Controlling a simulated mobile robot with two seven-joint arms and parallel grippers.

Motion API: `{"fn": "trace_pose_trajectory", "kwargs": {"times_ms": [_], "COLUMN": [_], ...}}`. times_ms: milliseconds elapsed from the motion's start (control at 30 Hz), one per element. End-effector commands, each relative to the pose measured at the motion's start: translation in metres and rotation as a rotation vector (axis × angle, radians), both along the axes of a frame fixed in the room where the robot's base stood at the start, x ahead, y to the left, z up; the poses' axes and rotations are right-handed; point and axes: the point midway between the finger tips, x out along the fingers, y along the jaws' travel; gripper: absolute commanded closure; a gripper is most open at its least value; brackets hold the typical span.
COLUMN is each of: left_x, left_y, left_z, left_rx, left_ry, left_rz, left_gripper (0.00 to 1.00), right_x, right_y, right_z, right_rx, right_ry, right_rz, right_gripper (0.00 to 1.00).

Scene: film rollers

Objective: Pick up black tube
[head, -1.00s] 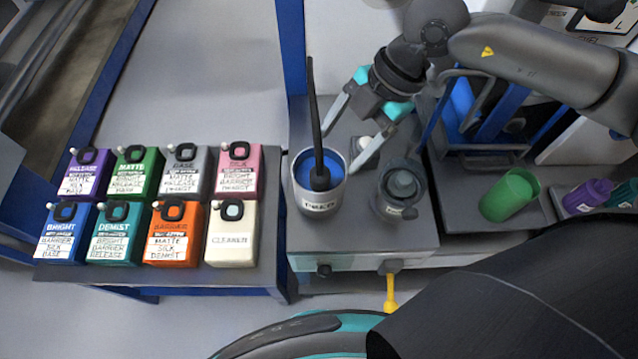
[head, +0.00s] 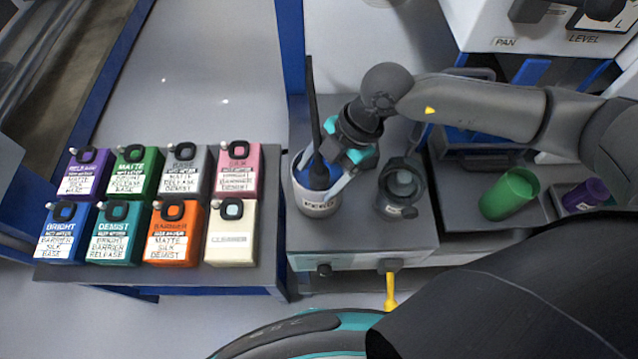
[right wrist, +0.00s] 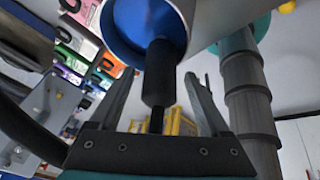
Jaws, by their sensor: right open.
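The black tube (head: 314,110) stands nearly upright in a metal cup (head: 318,208) with a blue inside, on the grey bench. Its thin upper part sticks up well above the rim. My right gripper (head: 326,176) is open at the cup's rim, with its fingers around the tube's lower part. In the right wrist view, the tube's thick dark part (right wrist: 160,72) shows between the two open fingers (right wrist: 160,88), in front of the cup's blue inside (right wrist: 140,25). Contact between fingers and tube cannot be told. My left gripper is not in view.
A dark grey pot (head: 403,184) stands close to the right of the cup. A green cup (head: 509,196) and a purple bottle (head: 586,195) lie further right. Several coloured labelled containers stand on the left table (head: 262,262). A yellow handle (head: 390,291) hangs below the bench front.

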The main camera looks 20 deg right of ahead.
Motion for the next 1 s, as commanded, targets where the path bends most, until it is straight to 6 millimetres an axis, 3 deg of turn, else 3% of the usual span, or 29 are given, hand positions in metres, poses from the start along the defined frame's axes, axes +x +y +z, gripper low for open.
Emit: {"fn": "trace_pose_trajectory", "kwargs": {"times_ms": [67,733,1000], "left_x": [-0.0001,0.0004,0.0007], "left_y": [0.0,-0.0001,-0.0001], "left_z": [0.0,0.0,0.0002], "left_rx": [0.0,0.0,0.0], "left_ry": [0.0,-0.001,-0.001], "left_rz": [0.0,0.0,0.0], "left_gripper": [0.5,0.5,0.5], "right_x": [0.0,0.0001,0.0007], "right_y": [-0.0002,-0.0004,-0.0001], "right_z": [0.0002,0.0006,0.0016], "right_rx": [0.0,0.0,0.001], "right_ry": [0.0,0.0,-0.002], "right_rz": [0.0,0.0,0.0], "right_gripper": [0.23,0.98,1.0]}}
